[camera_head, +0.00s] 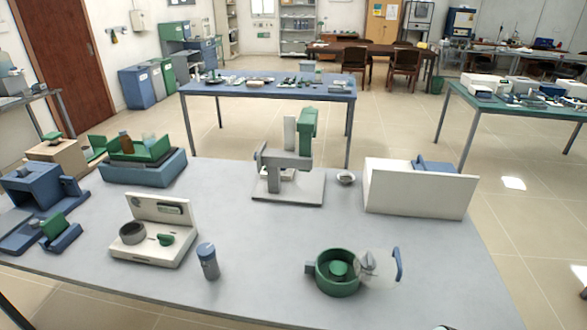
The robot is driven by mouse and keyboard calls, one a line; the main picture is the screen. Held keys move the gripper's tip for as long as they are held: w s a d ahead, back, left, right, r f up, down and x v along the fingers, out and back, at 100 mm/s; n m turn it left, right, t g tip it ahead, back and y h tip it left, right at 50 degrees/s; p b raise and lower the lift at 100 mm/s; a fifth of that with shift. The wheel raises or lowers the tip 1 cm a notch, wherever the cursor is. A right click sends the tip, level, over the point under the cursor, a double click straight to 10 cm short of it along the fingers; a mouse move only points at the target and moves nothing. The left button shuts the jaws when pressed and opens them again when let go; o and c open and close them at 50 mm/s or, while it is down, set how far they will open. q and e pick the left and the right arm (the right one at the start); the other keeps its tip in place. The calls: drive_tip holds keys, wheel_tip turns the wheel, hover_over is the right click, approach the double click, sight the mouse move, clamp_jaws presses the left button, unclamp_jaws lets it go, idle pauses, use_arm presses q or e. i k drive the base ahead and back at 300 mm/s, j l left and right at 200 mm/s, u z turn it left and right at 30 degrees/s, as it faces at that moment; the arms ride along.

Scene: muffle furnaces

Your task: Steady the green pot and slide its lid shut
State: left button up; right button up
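The green pot (323,285) stands on the front right part of the grey table. It is round, with a short grey handle on its left side, and its inside shows from above with a smaller green round part in it. The lid (378,264) looks clear and flat, with a grey piece on it. It lies at the pot's right side, off most of the opening, and a blue upright handle (398,264) stands at its right end. Whether the lid touches the rim I cannot tell.
A blue-grey bottle (208,262) and a white hinged device (150,248) stand left of the pot. A grey-green stand (288,187), a small bowl (345,178) and a white box (415,192) are behind it. The table (265,265) is clear between bottle and pot.

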sight(395, 253)
drive_tip(key=l+z, duration=0.45)
drive_tip(key=i+j, duration=0.1)
drive_tip(key=i, duration=0.8)
